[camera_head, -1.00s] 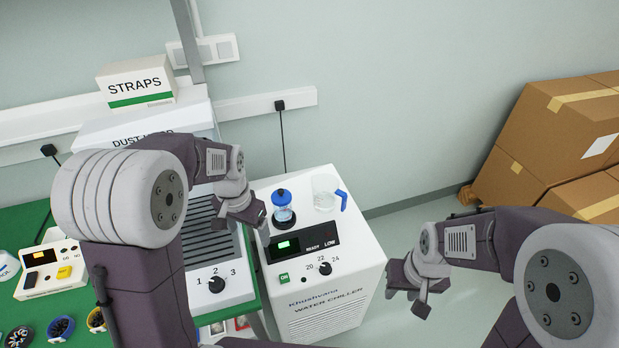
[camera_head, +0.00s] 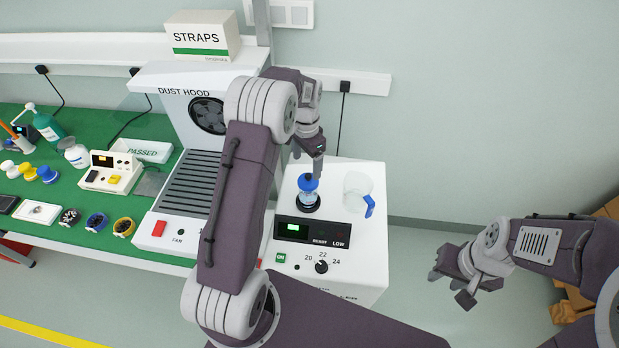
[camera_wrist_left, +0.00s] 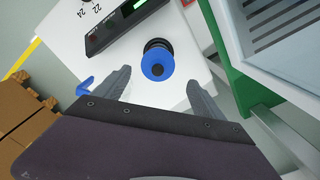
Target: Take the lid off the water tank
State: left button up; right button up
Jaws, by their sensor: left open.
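The water tank (camera_head: 308,197) is a small clear container on top of the white water chiller (camera_head: 352,234), with a blue lid (camera_head: 308,183) and a dark knob on it. In the left wrist view the blue lid (camera_wrist_left: 157,64) is seen from above, with its knob in the middle. My left gripper (camera_head: 316,170) is open just above and behind the lid. In the left wrist view its two fingers (camera_wrist_left: 158,78) stand apart on either side of the lid, with nothing gripped. My right gripper (camera_head: 450,287) hangs empty at the right, its fingers apart, away from the chiller.
A clear jug (camera_head: 356,190) with a blue handle stands right of the tank on the chiller top. The dust hood (camera_head: 190,190) and green bench (camera_head: 105,215) are to the left. Cardboard boxes (camera_head: 570,300) stand at the far right.

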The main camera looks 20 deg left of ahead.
aim_at(308, 175)
pick_arm(q)
jog(key=shift+w+f, duration=0.25)
jog(key=shift+f, duration=0.3)
jog(key=f, duration=0.3)
jog(key=f+p, duration=0.1)
jog(key=shift+s+d+f, duration=0.25)
jog(key=shift+s+f, duration=0.05)
jog(key=shift+s, duration=0.05)
jog(key=shift+w+f, duration=0.15)
jog(key=shift+f, duration=0.05)
jog(key=c, duration=1.1)
jog(key=shift+c, duration=1.1)
jog(key=shift+r, duration=0.6)
notch_tip(308, 175, up, 3)
jog(key=shift+r+b, duration=0.1)
jog(key=shift+b, duration=0.35)
jog(key=s+d+r+b, duration=0.1)
jog(key=s+d+r, duration=0.1)
jog(key=s+r, duration=0.4)
jog(key=s, duration=0.5)
jog(key=shift+s+d+r+b, duration=0.25)
jog(key=shift+d+r+b, duration=0.1)
jog(key=shift+b, duration=0.05)
